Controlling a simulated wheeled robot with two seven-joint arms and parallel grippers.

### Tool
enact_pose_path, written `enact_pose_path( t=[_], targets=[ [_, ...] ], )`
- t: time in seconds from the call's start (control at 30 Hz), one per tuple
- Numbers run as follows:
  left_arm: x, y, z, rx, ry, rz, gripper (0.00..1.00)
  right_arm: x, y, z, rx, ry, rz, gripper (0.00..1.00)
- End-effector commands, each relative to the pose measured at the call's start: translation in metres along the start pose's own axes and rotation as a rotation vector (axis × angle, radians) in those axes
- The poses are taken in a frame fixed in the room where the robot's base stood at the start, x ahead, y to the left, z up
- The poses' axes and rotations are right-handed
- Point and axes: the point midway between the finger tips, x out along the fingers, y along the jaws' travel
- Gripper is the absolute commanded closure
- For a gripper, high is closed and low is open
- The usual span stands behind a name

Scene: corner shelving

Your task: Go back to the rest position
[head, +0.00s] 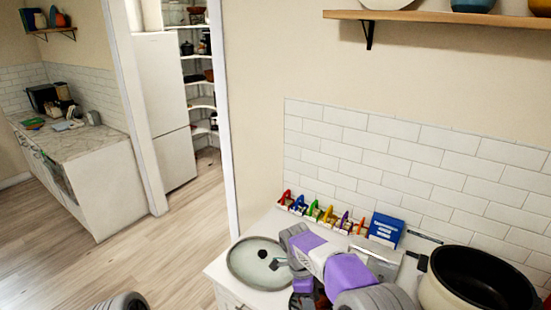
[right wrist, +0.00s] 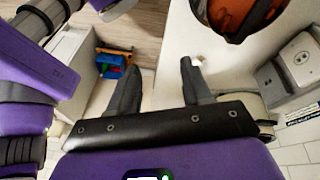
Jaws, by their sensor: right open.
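My right gripper (right wrist: 158,78) shows in the right wrist view with its two dark fingers spread wide apart and nothing between them. My left gripper is not visible in either view.
A round grey-green tray (head: 244,274) lies at the counter's left end, beside my right arm. A dark pot (head: 437,296) stands at right. Several coloured holders and a blue box (head: 386,229) line the tiled wall. An orange-red round object (right wrist: 232,14) is beyond the right fingers.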

Motion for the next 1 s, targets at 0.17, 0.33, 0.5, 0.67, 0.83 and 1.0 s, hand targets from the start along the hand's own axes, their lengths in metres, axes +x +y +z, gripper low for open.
enact_pose_path(
  t=[0.17, 0.33, 0.5, 0.67, 0.83, 1.0],
  targets=[
    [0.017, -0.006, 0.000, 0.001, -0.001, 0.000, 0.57, 0.075, 0.000, 0.015, -0.233, -0.087, 0.023, 0.51],
    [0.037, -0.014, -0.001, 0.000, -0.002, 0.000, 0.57, 0.170, 0.014, 0.034, -0.539, -0.228, 0.012, 0.51],
    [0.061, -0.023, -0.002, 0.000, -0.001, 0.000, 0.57, 0.266, 0.048, 0.052, -0.864, -0.389, -0.079, 0.51],
    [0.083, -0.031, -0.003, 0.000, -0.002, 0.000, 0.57, 0.336, 0.089, 0.063, -1.120, -0.490, -0.224, 0.51],
    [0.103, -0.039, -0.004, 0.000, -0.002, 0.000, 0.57, 0.386, 0.134, 0.066, -1.342, -0.512, -0.401, 0.51],
    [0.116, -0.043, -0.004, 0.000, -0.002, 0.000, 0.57, 0.408, 0.165, 0.062, -1.490, -0.471, -0.524, 0.51]
  ],
)
